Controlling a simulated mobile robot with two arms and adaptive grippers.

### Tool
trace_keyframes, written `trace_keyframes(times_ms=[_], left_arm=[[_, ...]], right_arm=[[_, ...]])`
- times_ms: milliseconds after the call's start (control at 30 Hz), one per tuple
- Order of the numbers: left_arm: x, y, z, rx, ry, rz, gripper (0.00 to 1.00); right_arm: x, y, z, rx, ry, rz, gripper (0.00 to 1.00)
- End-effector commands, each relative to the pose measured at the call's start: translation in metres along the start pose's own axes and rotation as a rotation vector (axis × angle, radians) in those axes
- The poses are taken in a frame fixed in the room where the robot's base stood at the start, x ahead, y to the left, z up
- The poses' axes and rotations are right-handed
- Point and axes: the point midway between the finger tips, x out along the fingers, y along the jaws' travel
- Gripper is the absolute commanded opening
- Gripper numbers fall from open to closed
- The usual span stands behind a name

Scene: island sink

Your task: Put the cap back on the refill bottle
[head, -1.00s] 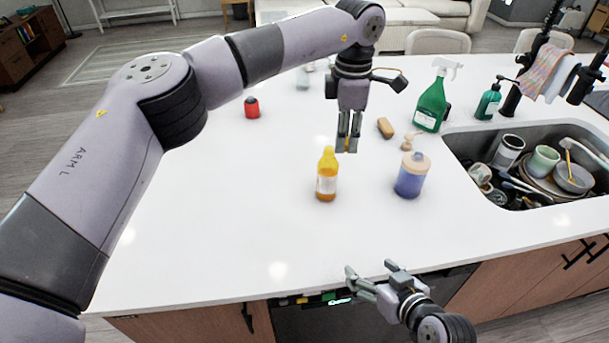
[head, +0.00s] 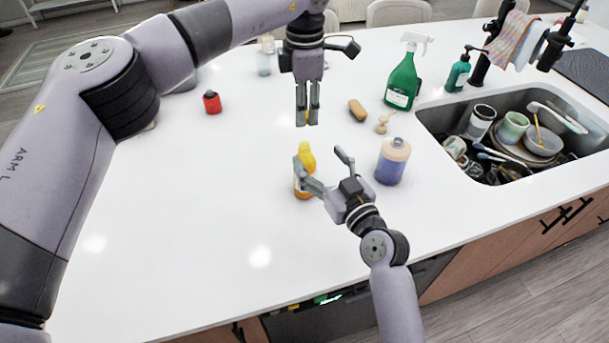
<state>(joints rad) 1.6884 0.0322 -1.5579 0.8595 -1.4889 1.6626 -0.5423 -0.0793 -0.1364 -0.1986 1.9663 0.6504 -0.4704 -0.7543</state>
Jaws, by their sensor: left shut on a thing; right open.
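The refill bottle (head: 307,155), yellow at the top with an amber body and a pale label, stands upright on the white counter. My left gripper (head: 307,122) points straight down above and behind the bottle's top in the head view. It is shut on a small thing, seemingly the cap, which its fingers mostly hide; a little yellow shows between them. My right gripper (head: 320,157) is open at the bottle's right front. One finger overlaps the bottle's body and hides part of it; the other is to its right. I cannot tell whether it touches.
A red object (head: 211,101) stands left. The front left counter (head: 190,220) is clear.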

Motion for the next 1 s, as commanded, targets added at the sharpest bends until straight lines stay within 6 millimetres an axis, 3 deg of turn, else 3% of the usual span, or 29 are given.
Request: trace_keyframes(times_ms=[167, 500, 800, 1000], left_arm=[[0.0, 0.0, 0.0, 0.0, 0.0, 0.0, 0.17], [0.0, 0.0, 0.0, 0.0, 0.0, 0.0, 0.17], [0.0, 0.0, 0.0, 0.0, 0.0, 0.0, 0.17], [0.0, 0.0, 0.0, 0.0, 0.0, 0.0, 0.17]], right_arm=[[0.0, -0.001, 0.021, -0.001, -0.006, -0.003, 0.71], [-0.001, 0.0, 0.081, -0.004, -0.008, -0.002, 0.71], [0.05, 0.0, 0.079, 0.002, -0.002, 0.001, 0.71], [0.07, 0.0, 0.08, 0.0, -0.003, 0.0, 0.71]])
